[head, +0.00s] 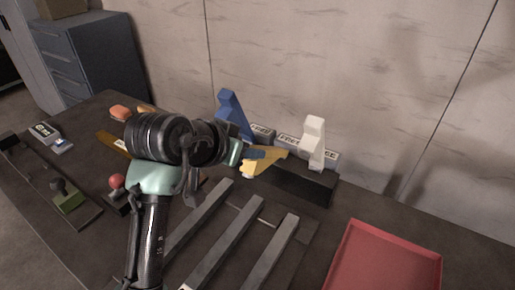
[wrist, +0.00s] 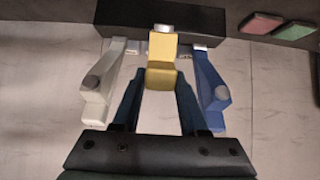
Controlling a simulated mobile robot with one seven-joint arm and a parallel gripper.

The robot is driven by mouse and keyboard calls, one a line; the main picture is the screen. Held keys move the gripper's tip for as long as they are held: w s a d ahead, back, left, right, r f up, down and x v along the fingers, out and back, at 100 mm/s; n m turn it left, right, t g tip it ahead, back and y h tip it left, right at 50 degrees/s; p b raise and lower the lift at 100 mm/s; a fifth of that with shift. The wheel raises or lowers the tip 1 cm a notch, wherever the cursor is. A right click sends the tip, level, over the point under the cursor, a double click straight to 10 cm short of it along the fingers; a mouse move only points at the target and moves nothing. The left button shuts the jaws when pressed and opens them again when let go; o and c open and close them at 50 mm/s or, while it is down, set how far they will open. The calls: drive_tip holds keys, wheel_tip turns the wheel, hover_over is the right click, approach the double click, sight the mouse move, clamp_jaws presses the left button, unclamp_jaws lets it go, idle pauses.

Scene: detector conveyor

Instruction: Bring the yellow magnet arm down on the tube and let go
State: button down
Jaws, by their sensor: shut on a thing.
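The yellow magnet arm (head: 266,160) reaches out from the dark block (head: 300,181) toward the rails, lower than the upright blue and white arms beside it. My gripper (head: 252,155) is shut on its outer end. In the wrist view, the yellow arm (wrist: 162,50) stands between the fingertips of my gripper (wrist: 161,74). I cannot make out the tube in either view; my arm and gripper cover part of the area under the yellow arm.
A blue arm (head: 232,113) stands left of the yellow one and a white arm (head: 315,142) stands right, both close to my gripper. Grey rails (head: 227,240) run in front. A red tray (head: 385,262) lies at the right. A red-knobbed stamp (head: 117,183) stands at the left.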

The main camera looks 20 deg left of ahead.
drive_tip(key=s+f+t+b, duration=0.1)
drive_tip(key=f+b, duration=0.2)
drive_tip(key=f, duration=0.1)
drive_tip(key=s+f+t+b, duration=0.1)
drive_tip(key=s+f+b, duration=0.1)
drive_tip(key=f+b, duration=0.1)
drive_tip(key=s+a+f+t+b, duration=0.1)
drive_tip(key=f+b, duration=0.3)
drive_tip(key=f, duration=0.1)
drive_tip(key=shift+s+t+h, duration=0.25)
drive_tip(key=shift+t+h, duration=0.05)
drive_tip(key=shift+f+b, duration=0.45)
drive_tip(key=shift+f, duration=0.25)
drive_tip(key=shift+d, duration=0.1)
